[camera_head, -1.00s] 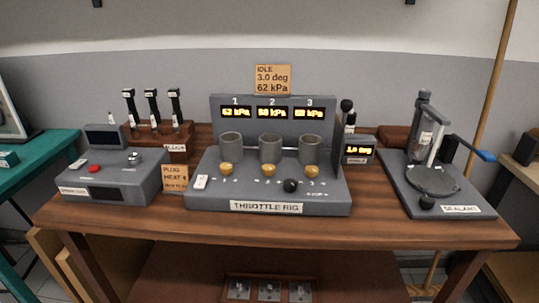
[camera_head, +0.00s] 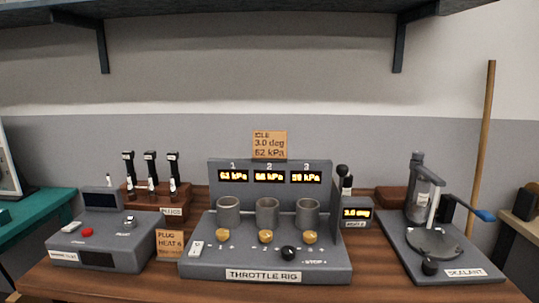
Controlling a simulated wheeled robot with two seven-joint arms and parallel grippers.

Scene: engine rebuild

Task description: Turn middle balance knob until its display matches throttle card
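The throttle rig (camera_head: 264,273) stands on the wooden bench with three small lit displays in a row. The middle display (camera_head: 269,177) seems to read 68 kPa, though its digits are blurred. The throttle card (camera_head: 270,145) above reads IDLE, 3.0 deg, 62 kPa. The middle balance knob (camera_head: 265,237) is yellow and sits in front of the middle grey cylinder (camera_head: 267,212). The left knob (camera_head: 223,235) and right knob (camera_head: 309,237) flank it. A black knob (camera_head: 289,253) sits lower, near a STOP label. Neither of my grippers shows.
A small angle display (camera_head: 357,213) reading 3.0 deg stands right of the rig. The sealant station (camera_head: 462,258) is at right. A grey console (camera_head: 105,251) and a plug-heat card (camera_head: 170,245) are at left. A shelf (camera_head: 250,14) hangs overhead.

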